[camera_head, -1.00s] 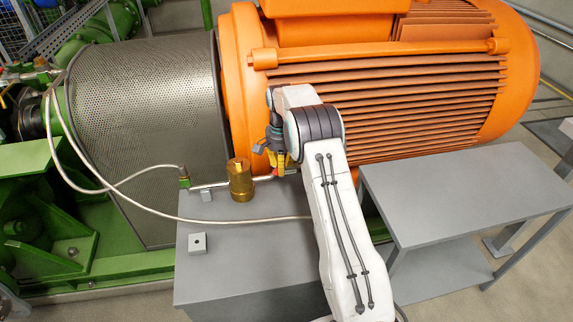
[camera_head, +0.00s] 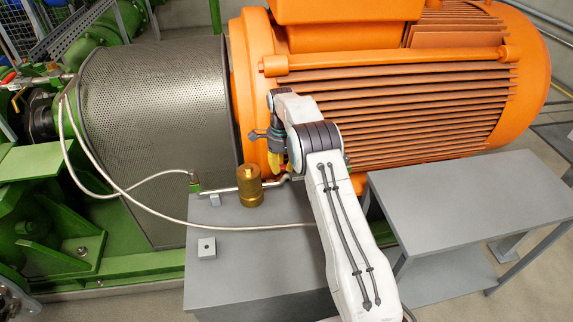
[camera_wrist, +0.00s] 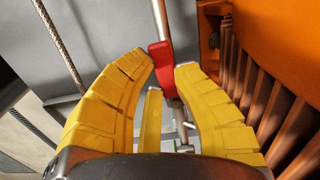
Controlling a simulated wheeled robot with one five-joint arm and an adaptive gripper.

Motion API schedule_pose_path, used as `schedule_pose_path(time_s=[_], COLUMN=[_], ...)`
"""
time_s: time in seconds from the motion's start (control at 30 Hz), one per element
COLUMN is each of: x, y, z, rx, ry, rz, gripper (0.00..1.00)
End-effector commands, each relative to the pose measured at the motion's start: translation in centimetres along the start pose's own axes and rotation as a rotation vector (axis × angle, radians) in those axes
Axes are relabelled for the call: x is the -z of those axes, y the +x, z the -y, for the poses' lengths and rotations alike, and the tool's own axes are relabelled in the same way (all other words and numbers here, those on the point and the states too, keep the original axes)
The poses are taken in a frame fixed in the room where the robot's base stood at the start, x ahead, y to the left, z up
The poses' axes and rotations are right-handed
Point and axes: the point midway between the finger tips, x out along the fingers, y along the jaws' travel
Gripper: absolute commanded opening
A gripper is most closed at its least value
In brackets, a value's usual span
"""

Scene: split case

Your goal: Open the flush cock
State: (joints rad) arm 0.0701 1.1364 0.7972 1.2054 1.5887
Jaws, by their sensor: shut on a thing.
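The flush cock shows as a red lever (camera_wrist: 160,52) on a thin metal pipe (camera_wrist: 159,14) in the wrist view. The lever lies nearly in line with the pipe as seen there. My gripper (camera_wrist: 167,64) has its yellow fingers on both sides of the lever and is shut on it. In the head view my gripper (camera_head: 278,168) points down at the pipe, right of the brass cylinder (camera_head: 250,188). The lever is mostly hidden there by the fingers and my arm.
The orange motor (camera_head: 400,110) with its fins stands close behind my gripper. A grey pedestal (camera_head: 235,260) lies below, with a small grey block (camera_head: 206,247) on it. A thin hose (camera_head: 150,215) loops left. A grey table (camera_head: 460,205) stands at the right.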

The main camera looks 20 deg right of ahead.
Motion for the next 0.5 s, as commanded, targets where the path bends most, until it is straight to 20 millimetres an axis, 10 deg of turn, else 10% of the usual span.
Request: schedule_pose_path(time_s=[0.5], x=[-0.22], y=[0.69], z=[-0.05], rx=[-0.016], ry=[0.065], rz=[-0.001], gripper=[0.0])
